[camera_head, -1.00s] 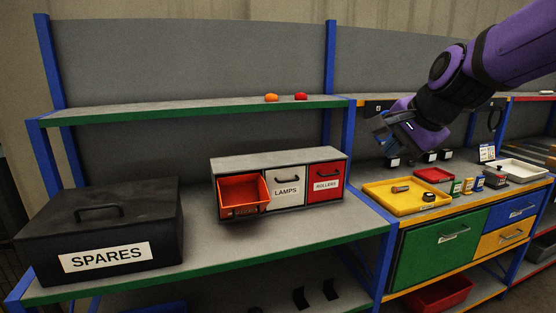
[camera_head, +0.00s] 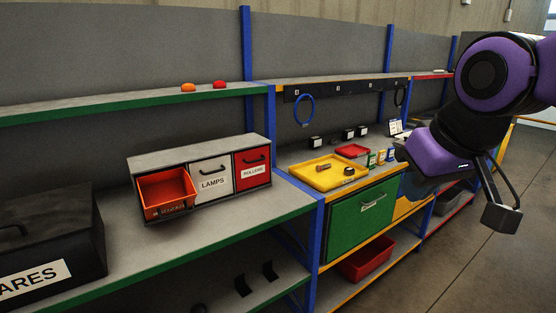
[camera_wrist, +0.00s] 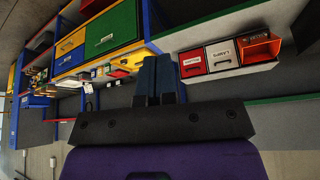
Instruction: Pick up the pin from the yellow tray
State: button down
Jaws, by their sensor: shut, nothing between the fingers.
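The yellow tray (camera_head: 309,180) sits on the bench top to the right of the drawer cabinet. A small brownish cylindrical part, apparently the pin (camera_head: 322,168), lies in the tray's back left area. A small dark round part (camera_head: 349,171) lies in the tray's right side. My gripper (camera_wrist: 157,62) is shut with nothing in it, its bluish fingers together in the wrist view. In the head view, the end of my arm is to the right of the tray and apart from it; the fingers are not clear there. The pin cannot be made out in the wrist view.
A red tray (camera_head: 353,150) and several small boxes stand behind and right of the yellow tray. A cabinet (camera_head: 200,158) with an open orange drawer (camera_head: 166,191) stands to the left. A shelf with hooks and a blue ring (camera_head: 304,110) is above the bench. Open floor lies right.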

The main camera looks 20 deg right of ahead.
aim_at(318, 168)
jog(key=i+l, duration=0.45)
jog(key=i, duration=0.15)
jog(key=i+l+z, duration=0.1)
jog(key=i+l, duration=0.3)
jog(key=i, duration=0.15)
jog(key=i+l, duration=0.4)
jog(key=i, duration=0.2)
